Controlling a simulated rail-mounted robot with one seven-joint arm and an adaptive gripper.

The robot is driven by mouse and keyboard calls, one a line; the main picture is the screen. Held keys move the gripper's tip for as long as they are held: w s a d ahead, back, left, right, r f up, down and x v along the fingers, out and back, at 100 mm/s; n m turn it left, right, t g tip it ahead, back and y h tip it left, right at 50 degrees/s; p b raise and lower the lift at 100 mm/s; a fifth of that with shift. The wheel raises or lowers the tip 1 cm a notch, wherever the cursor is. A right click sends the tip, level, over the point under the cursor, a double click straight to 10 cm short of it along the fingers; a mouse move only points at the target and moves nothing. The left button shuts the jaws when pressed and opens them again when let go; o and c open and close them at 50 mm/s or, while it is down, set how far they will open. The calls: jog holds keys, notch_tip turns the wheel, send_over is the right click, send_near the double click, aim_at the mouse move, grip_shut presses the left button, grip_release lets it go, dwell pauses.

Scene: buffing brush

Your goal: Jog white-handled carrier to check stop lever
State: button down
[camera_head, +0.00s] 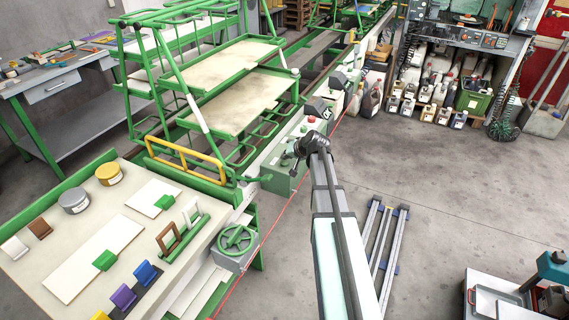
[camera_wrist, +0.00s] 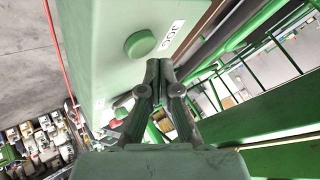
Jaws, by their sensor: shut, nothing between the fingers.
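The carrier is a green frame rack with pale boards (camera_head: 232,97) and a white grip (camera_head: 197,113) on its near post; it stands on the rails left of my arm. A green control box (camera_head: 278,180) stands beside it. In the wrist view, a round green button (camera_wrist: 140,44) sits on a green face beside a label reading JOG (camera_wrist: 172,36). My gripper (camera_head: 297,161) is at the control box. In the wrist view its fingertips (camera_wrist: 159,66) are together, empty, just below the button; contact cannot be told. I cannot clearly make out the stop lever.
A yellow bar (camera_head: 186,159) crosses the carrier's near end. A red line (camera_head: 262,243) runs along the machine's right side. Floor (camera_head: 440,165) to the right is mostly clear.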

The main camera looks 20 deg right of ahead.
aim_at(286, 163)
jog(key=shift+f, duration=0.15)
jog(key=shift+f+b, duration=0.3)
jog(key=shift+b, duration=0.1)
jog(key=shift+f+b, duration=0.4)
jog(key=shift+f, duration=0.05)
dwell(0.7)
jog(key=shift+r, duration=0.15)
dwell(4.2)
jog(key=shift+r+p, duration=0.35)
jog(key=shift+r, duration=0.4)
jog(key=shift+r, duration=0.1)
jog(key=shift+r+p, duration=1.1)
jog(key=shift+r, duration=1.3)
